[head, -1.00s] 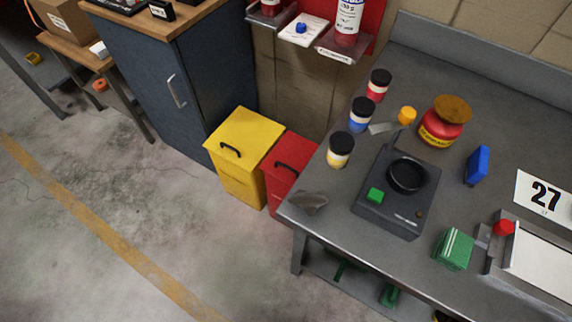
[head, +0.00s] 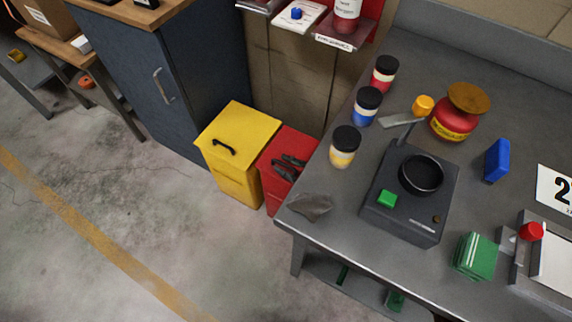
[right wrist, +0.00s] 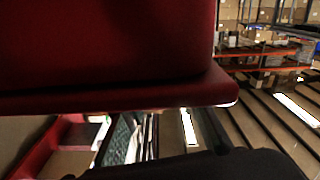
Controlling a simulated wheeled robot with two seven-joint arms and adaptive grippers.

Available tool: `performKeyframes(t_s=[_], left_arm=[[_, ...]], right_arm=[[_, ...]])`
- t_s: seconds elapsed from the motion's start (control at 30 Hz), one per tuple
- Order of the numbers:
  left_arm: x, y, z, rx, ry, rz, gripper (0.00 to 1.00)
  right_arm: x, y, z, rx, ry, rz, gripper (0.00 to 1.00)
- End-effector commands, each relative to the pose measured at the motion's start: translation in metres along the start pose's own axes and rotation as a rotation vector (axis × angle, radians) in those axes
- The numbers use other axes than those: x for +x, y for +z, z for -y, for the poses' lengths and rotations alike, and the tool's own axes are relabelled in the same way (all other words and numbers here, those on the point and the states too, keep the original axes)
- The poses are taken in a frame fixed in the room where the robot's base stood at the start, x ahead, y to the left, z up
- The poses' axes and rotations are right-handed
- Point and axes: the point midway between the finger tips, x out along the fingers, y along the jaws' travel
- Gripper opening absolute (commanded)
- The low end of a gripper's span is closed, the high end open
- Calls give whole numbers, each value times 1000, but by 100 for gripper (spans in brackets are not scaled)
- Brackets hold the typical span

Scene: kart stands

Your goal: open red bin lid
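The red bin (head: 300,142) stands between the yellow bin and the grey workbench in the head view. Its lid looks down. Dark finger-like shapes of my right gripper (head: 288,166) show at the black handle on the lid's front part. They overlap the handle, so I cannot tell whether they grip it or only lie beside it. In the right wrist view a red surface with a projecting lip (right wrist: 120,100) fills the upper left, very close to the camera. A dark part of my right gripper shows along the bottom edge there. My left gripper is not in view.
The yellow bin (head: 236,140) stands close on the left, with a blue cabinet (head: 150,80) behind. The workbench (head: 340,215) on the right holds jars, a black scale (head: 410,200) and a green cloth (head: 475,256). The floor in front is clear.

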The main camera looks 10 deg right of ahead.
Motion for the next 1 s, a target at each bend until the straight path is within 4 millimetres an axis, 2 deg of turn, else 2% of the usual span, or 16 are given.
performKeyframes(t_s=[0.1,0.47,1.0], left_arm=[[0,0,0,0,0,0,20],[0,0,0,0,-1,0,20],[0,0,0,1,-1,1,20]], right_arm=[[0,0,0,0,0,-1,25],[0,0,0,0,1,0,0],[-1,0,-1,-1,2,1,0]])
